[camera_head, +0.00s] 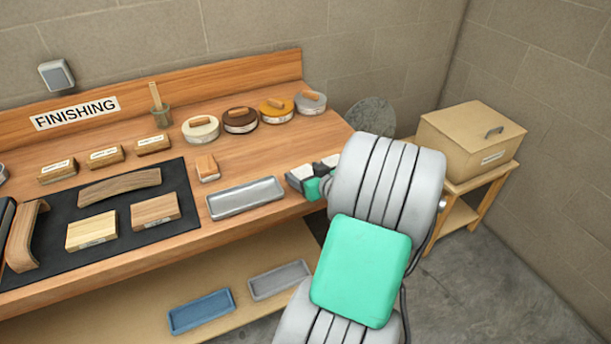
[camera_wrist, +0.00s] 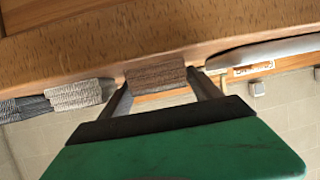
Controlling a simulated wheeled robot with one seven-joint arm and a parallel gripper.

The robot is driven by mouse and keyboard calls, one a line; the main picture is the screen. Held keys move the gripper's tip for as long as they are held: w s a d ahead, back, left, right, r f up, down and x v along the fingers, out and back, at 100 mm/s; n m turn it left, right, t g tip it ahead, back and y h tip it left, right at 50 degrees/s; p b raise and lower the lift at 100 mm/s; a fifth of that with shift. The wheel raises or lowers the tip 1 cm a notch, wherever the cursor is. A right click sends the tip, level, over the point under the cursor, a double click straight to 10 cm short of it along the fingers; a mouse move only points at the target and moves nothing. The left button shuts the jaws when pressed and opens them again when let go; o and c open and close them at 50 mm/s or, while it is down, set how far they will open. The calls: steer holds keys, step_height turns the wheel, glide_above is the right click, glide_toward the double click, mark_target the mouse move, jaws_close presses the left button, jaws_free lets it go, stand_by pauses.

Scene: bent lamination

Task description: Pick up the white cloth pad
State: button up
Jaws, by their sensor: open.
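My gripper (camera_head: 297,179) is over the bench's right part, beside the grey tray's right end and well apart from that pad. In the wrist view, its two fingers (camera_wrist: 163,92) are apart. A brown block-like thing (camera_wrist: 155,77) shows between them; I cannot tell its distance. A whitish ridged thing (camera_wrist: 75,95) shows left of the fingers; I cannot tell whether it is the pad.
Brown (camera_head: 240,121), orange (camera_head: 276,111) and grey (camera_head: 310,102) round items continue the row. A grey tray (camera_head: 245,198) and small wooden block (camera_head: 208,168) lie in front. A dark mat (camera_head: 150,225) holds wood pieces.

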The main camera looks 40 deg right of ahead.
steer(key=shift+c, duration=0.3)
steer(key=c, duration=1)
steer(key=shift+c, duration=0.2)
